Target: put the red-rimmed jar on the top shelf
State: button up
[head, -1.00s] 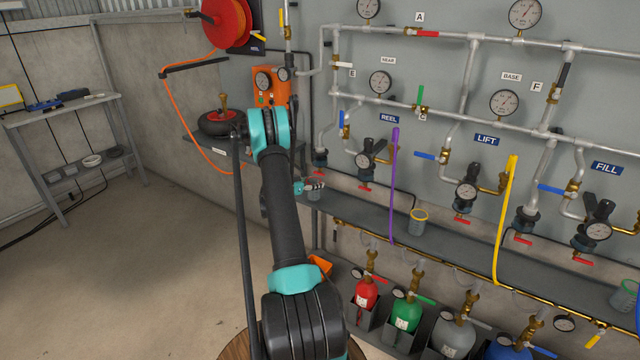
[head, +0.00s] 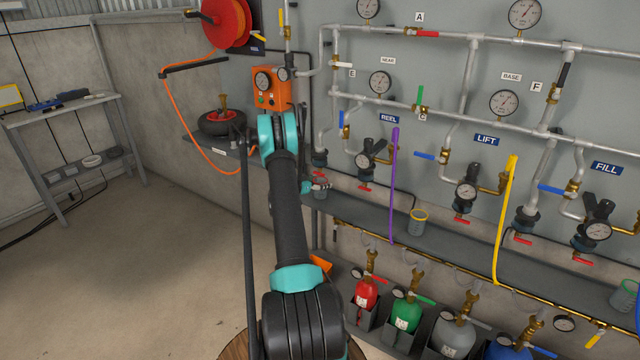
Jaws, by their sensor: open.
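My gripper (head: 318,187) is at the left end of the grey wall shelf (head: 362,208), under the pipework and mostly hidden behind my own arm. Its jaws are open. A small grey jar (head: 320,194) stands on the shelf right at the fingers, partly covered by them. A bit of red shows just above it, but I cannot tell whether that is its rim or a valve handle behind. Whether the fingers touch the jar is too small to tell.
A yellow-rimmed jar (head: 418,222) and a green-rimmed jar (head: 625,294) stand farther right on the shelf. A purple strap (head: 394,185) and a yellow strap (head: 506,220) hang before it. Gas bottles stand below. A two-level side table (head: 60,112) is at the left.

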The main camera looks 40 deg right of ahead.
jog(key=s+a+r+n+y, duration=0.2)
jog(key=s+a+r, duration=0.3)
jog(key=a, duration=0.5)
jog(key=s+a+r+n+t+y, duration=0.1)
jog(key=s+a+r+n+y, duration=0.2)
jog(key=s+a+r, duration=0.5)
jog(key=s+a+r+n+y, duration=0.2)
jog(key=s+a, duration=0.1)
jog(key=a, duration=0.9)
jog(key=s+a+f+n+y, duration=0.2)
jog(key=s+a+n+y, duration=0.5)
jog(key=s+a, duration=1.3)
jog(key=s+n, duration=0.1)
jog(key=s, duration=0.3)
jog(key=shift+s+a+n, duration=0.15)
jog(key=shift+a+n, duration=0.2)
jog(key=shift+n, duration=0.05)
